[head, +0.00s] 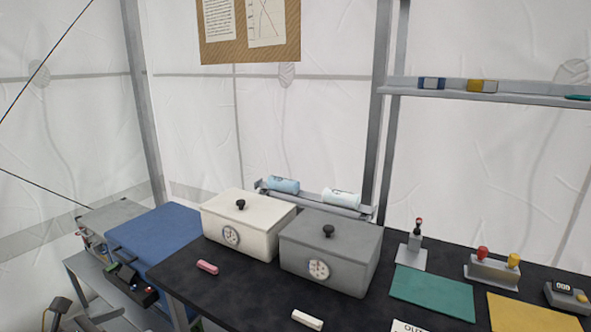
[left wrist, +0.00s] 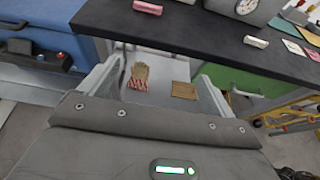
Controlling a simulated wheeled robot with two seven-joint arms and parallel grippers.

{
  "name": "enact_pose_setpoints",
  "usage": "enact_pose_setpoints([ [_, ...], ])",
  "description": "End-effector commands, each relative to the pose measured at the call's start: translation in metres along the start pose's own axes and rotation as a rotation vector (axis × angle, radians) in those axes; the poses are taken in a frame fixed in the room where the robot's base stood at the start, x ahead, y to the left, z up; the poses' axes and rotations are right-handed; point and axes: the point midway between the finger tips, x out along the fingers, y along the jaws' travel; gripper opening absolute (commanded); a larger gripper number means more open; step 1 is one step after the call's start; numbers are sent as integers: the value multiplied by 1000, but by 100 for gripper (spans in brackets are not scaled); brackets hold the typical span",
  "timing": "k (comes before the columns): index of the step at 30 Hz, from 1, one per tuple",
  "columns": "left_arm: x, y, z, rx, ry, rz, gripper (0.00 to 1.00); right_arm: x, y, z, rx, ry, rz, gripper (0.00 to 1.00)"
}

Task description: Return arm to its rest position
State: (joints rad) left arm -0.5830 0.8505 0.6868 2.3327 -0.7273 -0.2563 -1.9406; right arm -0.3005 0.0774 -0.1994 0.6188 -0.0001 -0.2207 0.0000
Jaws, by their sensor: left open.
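My left gripper (left wrist: 160,78) shows in the left wrist view, with its two pale fingers apart and nothing between them touching it. It is below and in front of the black tabletop's edge. Behind the fingers, lower down, lie a tan and red-striped item (left wrist: 139,76) and a flat brown piece (left wrist: 184,90). Neither arm can be made out clearly in the head view. My right gripper is in neither view.
The black table (head: 225,287) holds a white box (head: 262,245) and a grey box (head: 345,282) with dials, a pink block (head: 207,267), a white block (head: 307,320), and green (head: 432,291) and yellow mats (head: 530,315). A blue case (head: 165,238) stands left. A yellow frame (left wrist: 290,115) stands right in the wrist view.

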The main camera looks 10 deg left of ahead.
Motion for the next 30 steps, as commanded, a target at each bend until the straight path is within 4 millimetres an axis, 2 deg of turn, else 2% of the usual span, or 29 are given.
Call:
enact_pose_setpoints([
  [2, -1, 0, 0, -45, 0, 2, 90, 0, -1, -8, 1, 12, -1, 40],
  [10, -7, 11, 0, -274, -20, 26, 90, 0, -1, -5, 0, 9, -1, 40],
  [14, -3, 32, -6, -466, -33, 62, 90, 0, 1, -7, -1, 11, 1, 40],
  [17, 2, 55, -23, -668, -41, 106, 90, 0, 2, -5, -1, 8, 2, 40],
  [20, 7, 82, -54, -912, -51, 167, 90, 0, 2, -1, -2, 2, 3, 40],
  [23, 11, 110, -96, -1178, -72, 246, 90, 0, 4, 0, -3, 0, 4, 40],
  [26, 12, 134, -160, -1483, -105, 354, 90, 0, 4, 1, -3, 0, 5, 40],
  [27, 12, 141, -191, -1612, -122, 405, 90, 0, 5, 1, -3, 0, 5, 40],
  [29, 10, 146, -240, -1795, -151, 487, 90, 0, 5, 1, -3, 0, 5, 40],
  [30, 8, 146, -273, -1909, -172, 544, 90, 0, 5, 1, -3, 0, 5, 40],
])
